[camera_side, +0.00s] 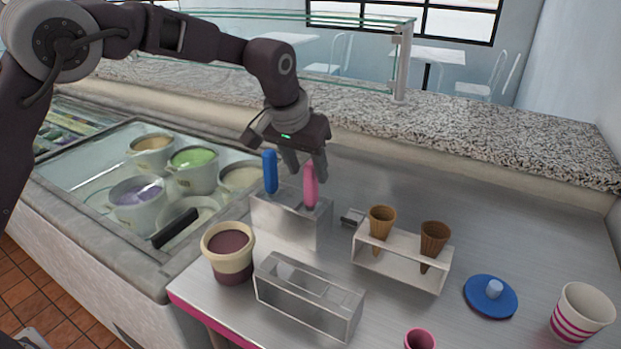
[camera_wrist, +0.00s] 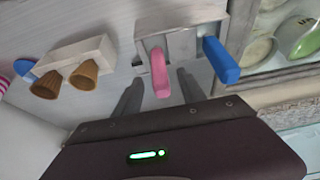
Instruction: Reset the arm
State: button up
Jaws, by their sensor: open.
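My gripper (camera_side: 307,170) is above the metal counter, at the far side of a metal scoop holder (camera_side: 291,228). A blue-handled scoop (camera_side: 270,172) and a pink-handled scoop (camera_side: 311,187) stand upright in the holder. In the wrist view the fingers of my gripper (camera_wrist: 158,93) are spread apart, with the pink handle (camera_wrist: 160,73) showing between or just beyond them. I cannot tell whether they touch it. The blue handle (camera_wrist: 221,60) is to the right, outside the fingers.
A cone stand (camera_side: 400,262) with two cones is to the right. An empty clear rack (camera_side: 308,297), a brown-filled tub (camera_side: 229,252), a blue lid (camera_side: 490,296) and a striped cup (camera_side: 582,312) stand nearby. The ice cream freezer (camera_side: 85,150) is left; a granite ledge (camera_side: 480,135) runs behind.

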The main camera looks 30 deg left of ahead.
jog(key=shift+s+r, duration=0.1)
jog(key=shift+r, duration=0.05)
jog(key=s+a+r, duration=0.4)
jog(key=s+r, duration=0.2)
jog(key=s, duration=0.2)
jog(key=s+a+r, duration=0.3)
jog(key=s+r, duration=0.2)
jog(key=s, duration=0.3)
jog(key=s+a+f, duration=0.2)
jog(key=s, duration=0.9)
jog(key=s+a+f+t, duration=0.1)
jog(key=s+a+f, duration=0.1)
jog(key=s, duration=0.9)
jog(key=shift+f, duration=0.25)
